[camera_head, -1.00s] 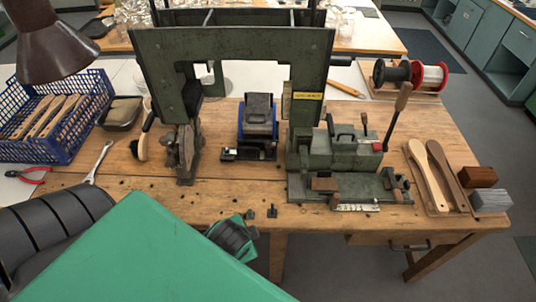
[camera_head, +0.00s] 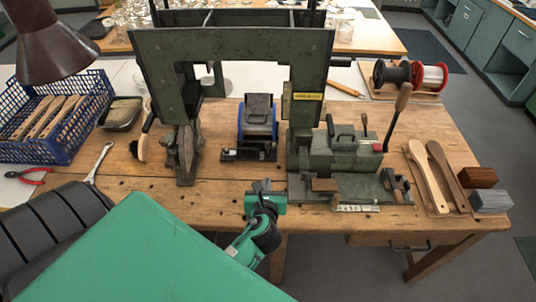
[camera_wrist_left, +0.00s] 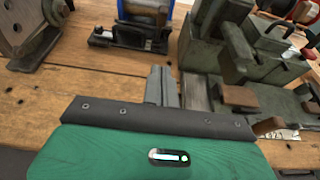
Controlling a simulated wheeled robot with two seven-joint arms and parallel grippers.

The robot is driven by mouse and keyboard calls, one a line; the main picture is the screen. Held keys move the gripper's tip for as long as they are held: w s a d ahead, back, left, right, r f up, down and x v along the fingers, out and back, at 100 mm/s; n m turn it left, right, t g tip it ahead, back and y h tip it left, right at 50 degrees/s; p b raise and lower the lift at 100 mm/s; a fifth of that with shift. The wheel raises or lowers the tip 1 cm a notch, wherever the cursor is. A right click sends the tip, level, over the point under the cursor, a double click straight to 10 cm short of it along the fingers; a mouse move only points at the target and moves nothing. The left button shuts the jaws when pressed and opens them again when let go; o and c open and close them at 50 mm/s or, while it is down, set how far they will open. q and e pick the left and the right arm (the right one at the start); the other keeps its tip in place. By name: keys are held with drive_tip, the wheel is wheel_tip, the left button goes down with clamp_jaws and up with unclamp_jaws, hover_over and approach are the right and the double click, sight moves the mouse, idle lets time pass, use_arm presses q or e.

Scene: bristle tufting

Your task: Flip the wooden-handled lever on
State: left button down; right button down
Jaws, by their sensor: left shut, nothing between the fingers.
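The wooden-handled lever (camera_head: 403,98) stands on the right side of the green machine (camera_head: 343,152) and tilts up and slightly right. Its dark shaft runs down to the machine's right end, near a red part. My left gripper (camera_head: 262,187) is over the front edge of the table, left of the machine's base and well away from the lever. Its fingers are together and hold nothing. The left wrist view shows the shut fingers (camera_wrist_left: 162,85) above the bench beside the machine's base. My right gripper is not in view.
A tall green frame (camera_head: 232,42) stands over the bench. A blue-sided device (camera_head: 257,116) stands behind my left gripper. Wooden brush handles (camera_head: 431,175) and two blocks (camera_head: 482,177) lie right of the machine. Wire spools (camera_head: 432,77) stand behind the lever. A blue crate (camera_head: 68,148) is at left.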

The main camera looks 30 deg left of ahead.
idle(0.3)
use_arm(q)
drive_tip(key=p, duration=0.3)
approach(269, 148)
drive_tip(key=f+x, duration=0.1)
drive_tip(key=x, duration=0.4)
drive_tip(key=shift+w+a+r, duration=0.3)
drive_tip(key=shift+r, duration=0.05)
drive_tip(key=shift+w, duration=0.1)
